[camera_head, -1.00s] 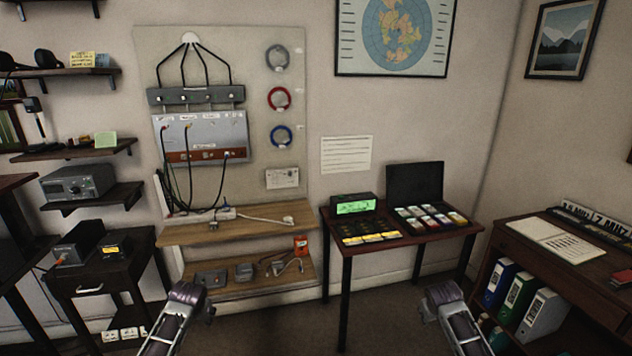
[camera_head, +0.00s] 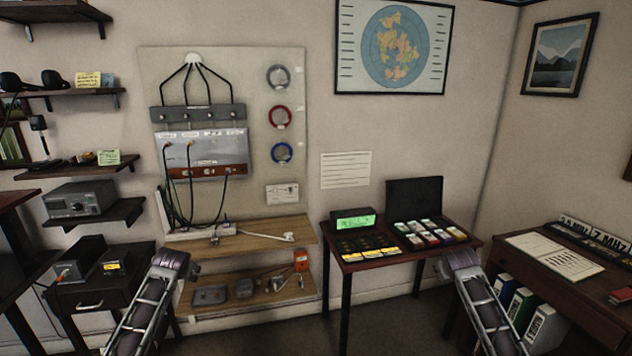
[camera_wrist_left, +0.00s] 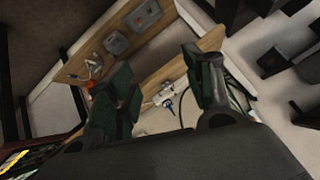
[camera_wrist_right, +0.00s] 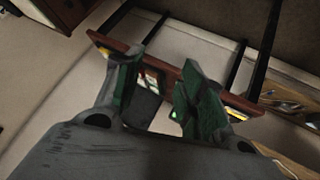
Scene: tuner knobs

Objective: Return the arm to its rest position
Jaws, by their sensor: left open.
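My left arm (camera_head: 150,300) comes up from the lower left of the head view, and little of its gripper (camera_head: 193,271) shows past the wrist. In the left wrist view the gripper (camera_wrist_left: 165,95) has its dark green fingers apart, with nothing between them. My right arm (camera_head: 485,305) rises at the lower right, and its gripper (camera_head: 442,268) shows small by the wrist, in front of the right table. In the right wrist view the gripper (camera_wrist_right: 158,100) has its fingers apart and empty. Neither gripper touches anything that I can see.
A grey tuner box (camera_head: 205,153) with black cables hangs on the wall panel above two wooden shelves (camera_head: 265,237). A small table (camera_head: 385,262) holds a green display (camera_head: 354,221) and coloured cards. A desk (camera_head: 590,296) with binders stands at right, a dark cabinet (camera_head: 85,298) at left.

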